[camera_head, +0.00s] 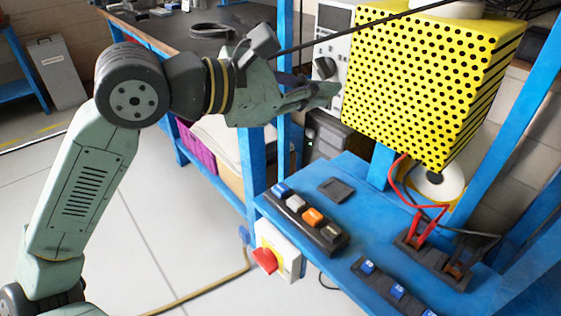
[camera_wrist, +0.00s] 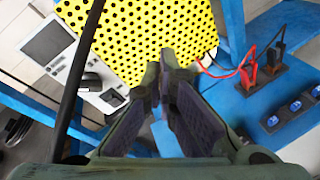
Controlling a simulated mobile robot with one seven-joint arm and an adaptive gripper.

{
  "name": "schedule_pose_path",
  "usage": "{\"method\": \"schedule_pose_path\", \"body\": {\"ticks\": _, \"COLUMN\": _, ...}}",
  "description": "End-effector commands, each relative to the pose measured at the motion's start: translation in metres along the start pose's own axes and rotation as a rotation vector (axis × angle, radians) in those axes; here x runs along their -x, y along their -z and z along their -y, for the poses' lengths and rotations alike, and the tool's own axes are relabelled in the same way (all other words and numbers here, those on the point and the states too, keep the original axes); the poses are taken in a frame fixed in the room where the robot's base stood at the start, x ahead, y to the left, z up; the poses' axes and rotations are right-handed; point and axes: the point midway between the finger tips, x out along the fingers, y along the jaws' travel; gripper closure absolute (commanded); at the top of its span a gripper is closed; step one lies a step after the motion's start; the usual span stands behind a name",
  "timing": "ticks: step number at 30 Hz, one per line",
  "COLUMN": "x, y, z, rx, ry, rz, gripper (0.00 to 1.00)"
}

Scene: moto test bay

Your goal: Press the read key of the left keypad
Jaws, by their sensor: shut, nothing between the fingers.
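The left keypad (camera_head: 300,222) is a dark strip on the near left edge of the blue bench. It carries a blue key (camera_head: 281,190), a pale grey key (camera_head: 296,203), an orange key (camera_head: 312,217) and a dark key (camera_head: 329,232). I cannot read their labels, so I cannot tell which is the read key. My gripper (camera_head: 334,90) is shut and empty, well above and behind the keypad, beside the yellow perforated box. In the wrist view, my gripper (camera_wrist: 163,72) points past that box, and I cannot make out the left keypad there.
The yellow box (camera_head: 425,80) stands over the bench (camera_head: 372,215). A blue post (camera_head: 284,100) rises near my gripper. Another strip with blue keys (camera_head: 382,283) lies at the right, near red leads (camera_head: 420,225). A red switch (camera_head: 265,260) hangs below the left keypad.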

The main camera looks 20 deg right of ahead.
Motion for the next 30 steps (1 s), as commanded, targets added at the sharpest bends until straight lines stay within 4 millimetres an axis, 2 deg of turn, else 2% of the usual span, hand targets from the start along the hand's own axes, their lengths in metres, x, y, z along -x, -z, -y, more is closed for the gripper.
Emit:
{"method": "schedule_pose_path", "body": {"ticks": 1, "x": -0.012, "y": 0.031, "z": -0.001, "rx": -0.026, "ry": 0.013, "rz": -0.115, "gripper": 1.0}}
{"method": "schedule_pose_path", "body": {"ticks": 3, "x": -0.021, "y": 0.068, "z": -0.003, "rx": -0.058, "ry": 0.029, "rz": -0.253, "gripper": 1.0}}
{"method": "schedule_pose_path", "body": {"ticks": 6, "x": -0.026, "y": 0.111, "z": -0.005, "rx": -0.093, "ry": 0.052, "rz": -0.412, "gripper": 1.0}}
{"method": "schedule_pose_path", "body": {"ticks": 9, "x": -0.025, "y": 0.138, "z": -0.007, "rx": -0.115, "ry": 0.068, "rz": -0.515, "gripper": 1.0}}
{"method": "schedule_pose_path", "body": {"ticks": 13, "x": -0.023, "y": 0.152, "z": -0.008, "rx": -0.126, "ry": 0.077, "rz": -0.574, "gripper": 1.0}}
{"method": "schedule_pose_path", "body": {"ticks": 25, "x": -0.023, "y": 0.154, "z": -0.007, "rx": -0.127, "ry": 0.077, "rz": -0.576, "gripper": 1.0}}
{"method": "schedule_pose_path", "body": {"ticks": 30, "x": -0.026, "y": 0.162, "z": -0.003, "rx": -0.126, "ry": 0.077, "rz": -0.575, "gripper": 1.0}}
